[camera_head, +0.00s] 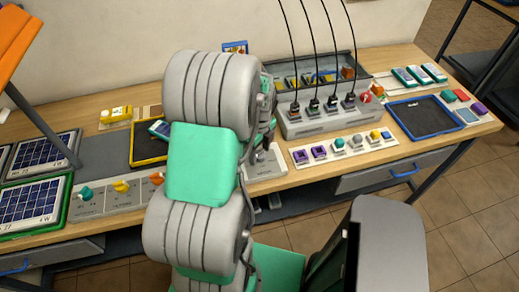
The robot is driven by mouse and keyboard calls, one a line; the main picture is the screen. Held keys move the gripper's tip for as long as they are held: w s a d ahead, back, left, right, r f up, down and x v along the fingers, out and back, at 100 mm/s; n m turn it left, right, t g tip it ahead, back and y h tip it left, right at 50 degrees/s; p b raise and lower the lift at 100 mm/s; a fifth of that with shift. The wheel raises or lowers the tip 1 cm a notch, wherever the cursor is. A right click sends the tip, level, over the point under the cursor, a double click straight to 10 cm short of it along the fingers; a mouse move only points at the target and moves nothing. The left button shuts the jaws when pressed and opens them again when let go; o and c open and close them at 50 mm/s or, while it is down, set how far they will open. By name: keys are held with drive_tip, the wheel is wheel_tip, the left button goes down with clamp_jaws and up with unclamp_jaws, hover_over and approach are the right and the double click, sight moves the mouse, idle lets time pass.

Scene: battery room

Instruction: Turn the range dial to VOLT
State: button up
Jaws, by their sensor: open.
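A strip of pale panels with knobs lies along the front left of the bench. It holds a teal knob (86,192), a yellow knob (122,186) and an orange knob (157,178). Their lettering is too small to read, so I cannot tell which is the range dial or where VOLT is. My arm covers the bench right of the orange knob. A pale panel (268,168) with a small grey part shows just right of my arm. My gripper (262,150) shows only as dark parts beside the arm, above this panel. It is open; whether it touches anything is hidden.
A grey unit (325,121) with several cabled plugs stands behind. A strip of coloured knobs (345,147) lies before it. A blue-rimmed dark tray (424,117) is at right, solar panels (34,204) at left. A grey post and orange bar (18,38) rise at upper left.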

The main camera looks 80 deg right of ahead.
clamp_jaws()
idle(0.6)
drive_tip(key=shift+n, duration=0.3)
drive_tip(key=n+b, duration=0.2)
drive_tip(key=n, duration=0.3)
drive_tip(key=n+b, duration=0.1)
drive_tip(key=n, duration=0.5)
drive_tip(key=shift+n, duration=0.3)
drive_tip(key=n+b, duration=0.1)
drive_tip(key=n, duration=0.5)
drive_tip(key=shift+b, duration=0.35)
drive_tip(key=n, duration=0.5)
drive_tip(key=shift+d+r+n+b, duration=0.1)
drive_tip(key=shift+n+b, duration=0.3)
